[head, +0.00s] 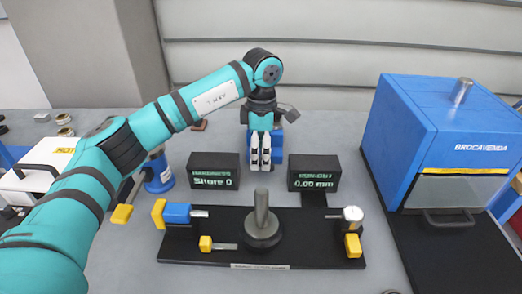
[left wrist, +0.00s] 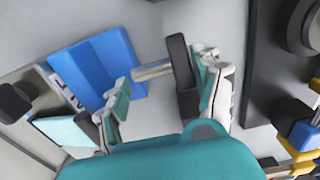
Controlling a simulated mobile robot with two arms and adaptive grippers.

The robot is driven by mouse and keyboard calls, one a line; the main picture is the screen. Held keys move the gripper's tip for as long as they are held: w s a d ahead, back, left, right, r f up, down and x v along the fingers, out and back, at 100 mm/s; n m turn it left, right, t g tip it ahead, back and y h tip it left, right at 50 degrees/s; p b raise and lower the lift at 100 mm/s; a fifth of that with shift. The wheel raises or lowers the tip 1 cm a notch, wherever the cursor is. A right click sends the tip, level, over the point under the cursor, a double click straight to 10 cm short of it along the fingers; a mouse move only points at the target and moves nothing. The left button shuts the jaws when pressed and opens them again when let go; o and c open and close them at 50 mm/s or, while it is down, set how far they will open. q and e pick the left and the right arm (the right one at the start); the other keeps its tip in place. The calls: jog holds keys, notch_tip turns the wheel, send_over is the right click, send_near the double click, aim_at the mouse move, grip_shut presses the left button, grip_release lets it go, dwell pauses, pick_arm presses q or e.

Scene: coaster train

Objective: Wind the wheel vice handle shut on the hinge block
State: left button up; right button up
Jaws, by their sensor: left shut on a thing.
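My left gripper (head: 260,160) points down at the back middle of the bench and covers much of a blue vice (head: 278,143). In the left wrist view the vice's blue body (left wrist: 103,68) is at upper left, with a pale metal rod (left wrist: 152,70) running to a dark handle bar (left wrist: 180,58). The fingers of my left gripper (left wrist: 165,95) stand on either side of the rod and handle, shut on the handle; exact contact is hard to see. A pale cyan piece (left wrist: 72,130) sits at lower left beside the vice; I cannot tell if it is the hinge block. My right gripper is not in view.
Two dark displays, Shore 0 (head: 214,171) and 0.00 mm (head: 314,173), flank the vice. In front is a black fixture plate (head: 300,255) with a grey spindle (head: 262,220) and yellow-tipped tools. A blue cabinet (head: 430,130) stands at right.

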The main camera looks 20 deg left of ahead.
pick_arm(q)
jog(key=shift+d+r+g+y+p, duration=0.2)
jog(key=shift+d+g+y+p, duration=0.1)
jog(key=shift+y+p, duration=0.6)
jog(key=shift+d+g+y+p, duration=0.15)
jog(key=shift+g+y+p, duration=0.15)
jog(key=shift+y+p, duration=0.35)
jog(key=y, duration=0.1)
jog(key=y+p, duration=0.1)
jog(key=y, duration=0.2)
jog(key=shift+w+d+f+g+p, duration=0.1)
jog(key=shift+d+g+p, duration=0.2)
jog(key=shift+g, duration=0.1)
jog(key=shift+d+f+g+y+p, duration=0.15)
jog(key=shift+g+y+p, duration=0.2)
jog(key=shift+y, duration=0.4)
jog(key=shift+f, duration=0.1)
jog(key=o, duration=0.8)
